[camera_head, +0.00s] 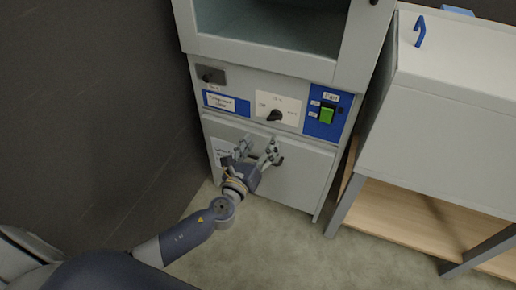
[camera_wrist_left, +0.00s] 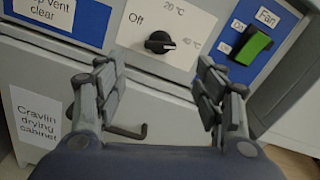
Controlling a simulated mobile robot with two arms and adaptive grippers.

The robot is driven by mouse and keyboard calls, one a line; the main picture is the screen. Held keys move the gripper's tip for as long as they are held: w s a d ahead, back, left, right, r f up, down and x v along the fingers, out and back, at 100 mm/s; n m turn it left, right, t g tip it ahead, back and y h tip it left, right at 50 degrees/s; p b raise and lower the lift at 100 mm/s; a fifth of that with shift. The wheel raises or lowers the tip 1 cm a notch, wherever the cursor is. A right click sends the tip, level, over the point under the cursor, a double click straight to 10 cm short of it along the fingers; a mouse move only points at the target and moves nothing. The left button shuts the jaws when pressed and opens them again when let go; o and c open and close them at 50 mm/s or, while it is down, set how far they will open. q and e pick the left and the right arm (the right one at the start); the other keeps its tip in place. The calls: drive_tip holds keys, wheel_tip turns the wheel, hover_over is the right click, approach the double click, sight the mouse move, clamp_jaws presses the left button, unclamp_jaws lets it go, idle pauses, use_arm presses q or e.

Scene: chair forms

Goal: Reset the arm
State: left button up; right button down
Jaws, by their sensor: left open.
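My left gripper (camera_head: 256,149) is open and empty in front of the lower panel of a grey drying cabinet (camera_head: 292,185). In the left wrist view its two fingers (camera_wrist_left: 155,95) are spread apart, with the panel behind them. A black rotary knob (camera_wrist_left: 160,42) on a white dial plate marked Off, 20 °C and 40 °C shows beyond the fingers; it also shows in the head view (camera_head: 274,115). A dark hook-shaped handle (camera_wrist_left: 128,132) shows between the fingers, near the left one. Whether the fingers touch the cabinet cannot be told. My right gripper is not in view.
A green fan switch (camera_head: 326,114) sits on a blue plate right of the knob. The cabinet's upper window (camera_head: 275,25) is above. A white unit with a blue handle (camera_head: 421,31) stands right, above a wooden shelf (camera_head: 410,215). A dark wall is left; floor (camera_head: 290,250) is clear.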

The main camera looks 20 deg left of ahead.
use_arm(q)
drive_tip(key=shift+s, duration=0.75)
